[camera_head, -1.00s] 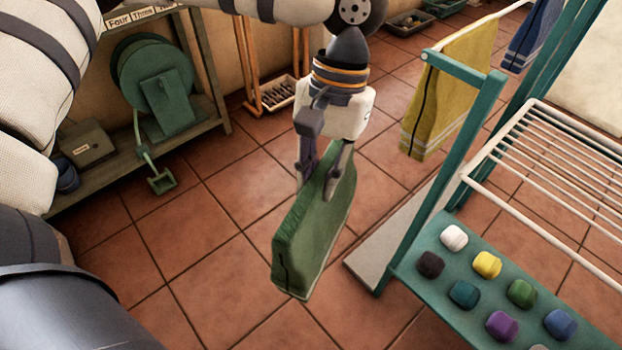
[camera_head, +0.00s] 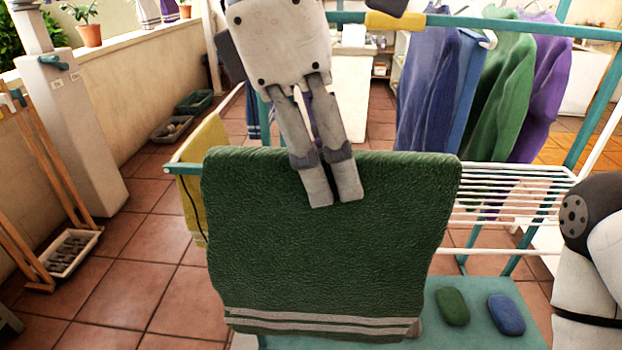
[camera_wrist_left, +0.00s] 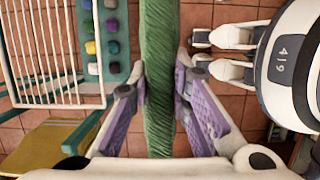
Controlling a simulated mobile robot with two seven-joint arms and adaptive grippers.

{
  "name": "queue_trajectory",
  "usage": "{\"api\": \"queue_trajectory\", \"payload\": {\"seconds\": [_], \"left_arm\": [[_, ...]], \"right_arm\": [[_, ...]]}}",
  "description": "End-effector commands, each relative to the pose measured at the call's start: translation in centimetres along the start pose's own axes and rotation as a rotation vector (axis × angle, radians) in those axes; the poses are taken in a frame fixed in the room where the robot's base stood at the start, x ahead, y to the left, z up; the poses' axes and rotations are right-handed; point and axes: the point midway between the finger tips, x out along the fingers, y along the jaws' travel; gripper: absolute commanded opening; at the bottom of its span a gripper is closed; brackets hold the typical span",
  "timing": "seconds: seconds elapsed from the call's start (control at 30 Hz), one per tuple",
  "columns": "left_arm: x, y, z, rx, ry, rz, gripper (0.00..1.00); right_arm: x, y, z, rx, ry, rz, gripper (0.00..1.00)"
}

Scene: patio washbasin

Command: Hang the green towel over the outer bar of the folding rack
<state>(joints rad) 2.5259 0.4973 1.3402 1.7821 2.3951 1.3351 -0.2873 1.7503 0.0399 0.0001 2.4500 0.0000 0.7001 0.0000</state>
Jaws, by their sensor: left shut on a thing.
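The green towel (camera_head: 315,250) hangs broadside to me in the head view, its pale stripes near the lower edge. My left gripper (camera_head: 335,203) is shut on its top edge. In the left wrist view the towel (camera_wrist_left: 159,80) is a narrow upright strip between the purple finger pads. The folding rack (camera_head: 520,180), with white rods and a teal frame, stands behind and right of the towel. The towel hides much of the rack, including the stretch of bar behind it, so I cannot tell whether they touch. My right gripper is not in view.
A yellow towel (camera_head: 207,140) hangs at the rack's left end. A teal shelf (camera_head: 475,335) holds coloured blocks. Blue, green and purple garments (camera_head: 500,95) hang behind. Open tiled floor (camera_head: 120,265) lies to the left, beyond it a wooden stand (camera_head: 30,180).

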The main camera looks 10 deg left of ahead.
Motion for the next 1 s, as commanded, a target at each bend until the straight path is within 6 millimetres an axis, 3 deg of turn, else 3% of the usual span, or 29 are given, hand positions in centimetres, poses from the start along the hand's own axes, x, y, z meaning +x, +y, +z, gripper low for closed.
{"api": "queue_trajectory", "payload": {"seconds": [0.27,0.7,0.83,1.0], "left_arm": [[0.2,1.0,0.0,-0.002,-0.002,-0.004,0.00],[1.4,10.3,-0.2,-0.004,-0.002,-0.010,0.00],[1.4,11.9,-0.2,-0.002,-0.001,-0.007,0.00],[1.3,12.6,-0.1,0.000,0.000,-0.004,0.00]], "right_arm": [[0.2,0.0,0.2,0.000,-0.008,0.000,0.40],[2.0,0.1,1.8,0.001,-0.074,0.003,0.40],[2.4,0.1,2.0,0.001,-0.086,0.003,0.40],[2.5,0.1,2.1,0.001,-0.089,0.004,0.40]]}}
